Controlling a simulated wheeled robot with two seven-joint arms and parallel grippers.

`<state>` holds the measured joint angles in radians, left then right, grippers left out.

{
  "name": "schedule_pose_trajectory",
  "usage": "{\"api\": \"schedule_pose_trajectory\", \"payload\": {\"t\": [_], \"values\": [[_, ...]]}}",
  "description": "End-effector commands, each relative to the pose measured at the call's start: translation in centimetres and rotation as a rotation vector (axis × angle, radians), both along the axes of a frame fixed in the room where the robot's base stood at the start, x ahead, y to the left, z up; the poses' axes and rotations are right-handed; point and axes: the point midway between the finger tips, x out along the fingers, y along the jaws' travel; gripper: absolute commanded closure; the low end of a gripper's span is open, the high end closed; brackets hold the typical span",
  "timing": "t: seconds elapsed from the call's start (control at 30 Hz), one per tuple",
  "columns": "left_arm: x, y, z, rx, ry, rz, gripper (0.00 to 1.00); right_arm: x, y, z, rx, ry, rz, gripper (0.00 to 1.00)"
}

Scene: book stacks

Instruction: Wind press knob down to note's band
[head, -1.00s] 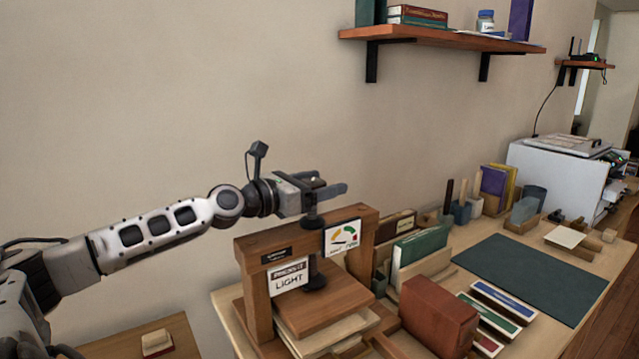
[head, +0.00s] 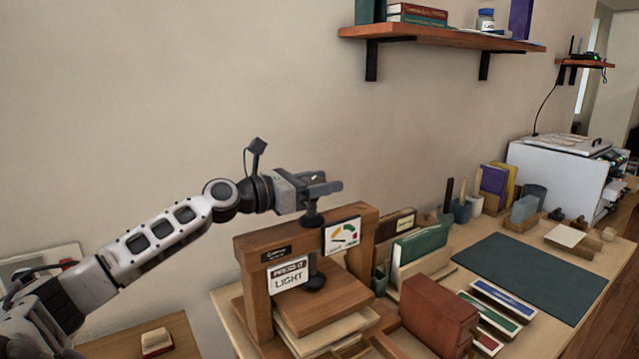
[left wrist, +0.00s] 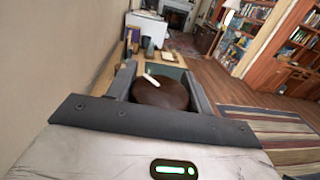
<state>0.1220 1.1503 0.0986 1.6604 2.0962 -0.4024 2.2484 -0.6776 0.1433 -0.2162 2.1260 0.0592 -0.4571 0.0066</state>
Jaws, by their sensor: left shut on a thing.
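The wooden book press (head: 256,262) stands on the table with its dark knob (head: 311,218) on top. In the left wrist view the knob is a round dark disc with a pale mark (left wrist: 160,92). My left gripper (head: 318,188) is shut on the knob, its fingers on either side of it. The note (head: 289,275) on the press front reads "LIGHT". The gauge (head: 342,236) has yellow, red and green bands; its needle points into the yellow part, on the left. The round foot (head: 315,281) is low, near the board (head: 330,301). My right gripper is not in view.
A red-brown book (head: 438,312) and upright green books (head: 420,246) stand right of the press. A dark green mat (head: 530,275) lies farther right. A shelf (head: 440,37) hangs on the wall above; the air between is clear.

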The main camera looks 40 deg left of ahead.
Motion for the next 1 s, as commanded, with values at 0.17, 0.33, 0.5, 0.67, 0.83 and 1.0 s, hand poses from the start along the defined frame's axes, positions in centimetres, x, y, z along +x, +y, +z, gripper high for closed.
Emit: {"api": "schedule_pose_trajectory", "payload": {"t": [0.17,0.33,0.5,0.67,0.83,1.0], "values": [[0.0,-0.1,0.3,-0.010,-0.008,-0.129,0.72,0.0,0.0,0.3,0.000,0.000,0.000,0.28],[-0.1,-0.4,0.6,-0.010,-0.008,-0.290,0.72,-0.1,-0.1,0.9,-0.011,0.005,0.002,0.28],[-0.3,-0.6,0.7,-0.008,-0.010,-0.452,0.72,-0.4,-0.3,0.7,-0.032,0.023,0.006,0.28],[-0.5,-0.8,0.6,-0.008,-0.010,-0.603,0.72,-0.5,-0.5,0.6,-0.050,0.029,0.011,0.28],[-0.7,-0.9,0.3,-0.005,-0.011,-0.734,0.72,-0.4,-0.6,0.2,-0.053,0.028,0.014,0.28],[-0.9,-1.0,0.3,-0.004,-0.009,-0.819,0.72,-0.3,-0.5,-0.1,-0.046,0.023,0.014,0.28]]}}
